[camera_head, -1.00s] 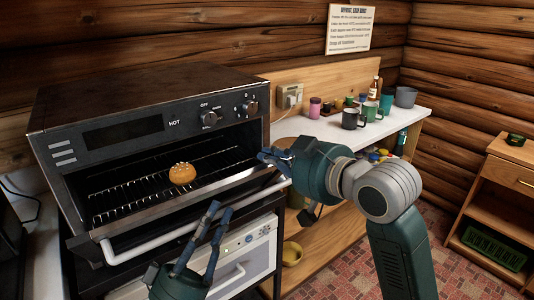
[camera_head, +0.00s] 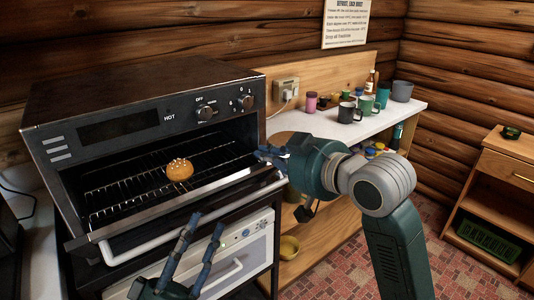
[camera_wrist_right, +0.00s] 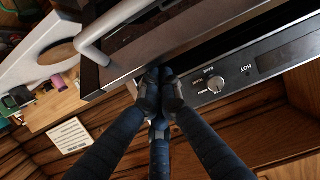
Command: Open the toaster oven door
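The toaster oven (camera_head: 140,95) stands at the left with its door (camera_head: 160,214) tilted partly open, and the white bar handle (camera_head: 185,220) runs along the door's front. A round bun (camera_head: 179,169) sits on the wire rack inside. My right gripper (camera_head: 268,157) is at the door's right end, by its top edge. In the right wrist view, its fingers (camera_wrist_right: 158,85) are drawn together at the gap between door and control panel; contact is unclear. My left gripper (camera_head: 200,240) is in front of and below the handle, its fingers apart and empty.
A white appliance (camera_head: 235,262) stands under the toaster oven. To the right, a white-topped shelf (camera_head: 335,130) holds mugs and bottles, with a wall outlet (camera_head: 286,92) behind. A wooden cabinet (camera_head: 505,170) stands far right. Open tiled floor (camera_head: 460,268) lies between.

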